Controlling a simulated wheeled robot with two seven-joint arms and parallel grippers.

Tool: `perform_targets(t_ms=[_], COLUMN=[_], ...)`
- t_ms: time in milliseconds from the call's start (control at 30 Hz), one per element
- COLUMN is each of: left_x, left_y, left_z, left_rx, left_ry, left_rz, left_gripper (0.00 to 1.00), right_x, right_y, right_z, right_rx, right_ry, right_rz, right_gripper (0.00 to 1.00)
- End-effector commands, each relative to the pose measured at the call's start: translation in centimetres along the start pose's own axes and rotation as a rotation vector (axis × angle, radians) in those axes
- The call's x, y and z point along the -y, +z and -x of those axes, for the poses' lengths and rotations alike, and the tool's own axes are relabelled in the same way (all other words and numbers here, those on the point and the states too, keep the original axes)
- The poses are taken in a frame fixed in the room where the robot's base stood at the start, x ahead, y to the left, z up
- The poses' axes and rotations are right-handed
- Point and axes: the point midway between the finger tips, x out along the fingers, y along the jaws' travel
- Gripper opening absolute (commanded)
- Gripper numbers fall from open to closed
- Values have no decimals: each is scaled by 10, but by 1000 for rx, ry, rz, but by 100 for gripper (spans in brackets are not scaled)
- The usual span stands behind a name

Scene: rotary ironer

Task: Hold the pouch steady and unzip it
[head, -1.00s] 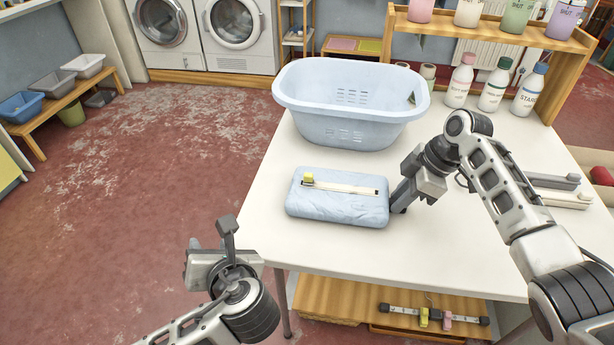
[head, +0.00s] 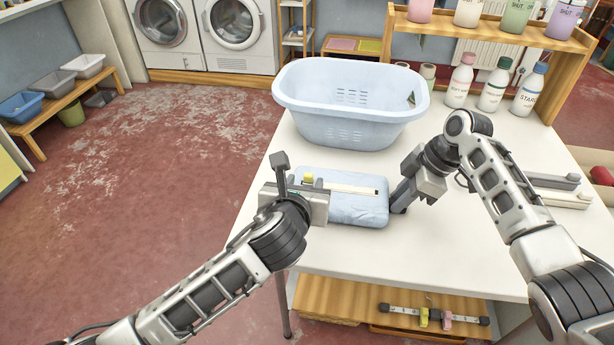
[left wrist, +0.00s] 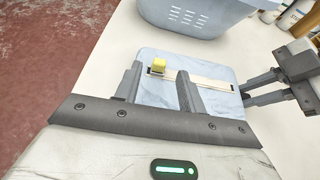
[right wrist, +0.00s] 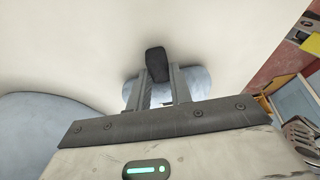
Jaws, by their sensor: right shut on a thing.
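The light-blue pouch (head: 355,210) lies flat on the white table, with a pale zipper strip (head: 352,189) across its top. The yellow zipper pull (head: 308,178) is at the strip's left end; it also shows in the left wrist view (left wrist: 157,66). My left gripper (head: 292,182) is over the pouch's left end, its fingers (left wrist: 160,88) open and apart, with the yellow pull beyond and between them. My right gripper (head: 399,207) is shut on the pouch's right edge; its fingers also show in the right wrist view (right wrist: 160,92).
A large pale-blue basket (head: 350,110) stands just behind the pouch. White bottles (head: 494,85) stand at the back right, below a wooden shelf (head: 490,28). The table (head: 450,255) is clear in front of the pouch and right gripper.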

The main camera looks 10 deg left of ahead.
Motion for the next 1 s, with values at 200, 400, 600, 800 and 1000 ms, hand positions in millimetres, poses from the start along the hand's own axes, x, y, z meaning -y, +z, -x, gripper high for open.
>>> perform_targets(t_ms=[200, 400, 600, 800, 1000], left_x=[0, 0, 0, 0, 1], left_y=[1, 0, 0, 0, 0], left_z=[-31, -39, -39, -39, -39], left_rx=[1, 0, 0, 0, 0], left_ry=[1, 0, 0, 0, 0], left_rz=[0, -1, 0, 0, 0], left_gripper=[40, 40, 40, 0, 0], right_x=[0, 0, 0, 0, 0], right_y=[0, 0, 0, 0, 0], right_z=[0, 0, 0, 0, 0], right_rx=[0, 0, 0, 0, 0], right_ry=[0, 0, 0, 0, 0], right_rz=[0, 0, 0, 0, 0], right_gripper=[0, 0, 0, 0, 0])
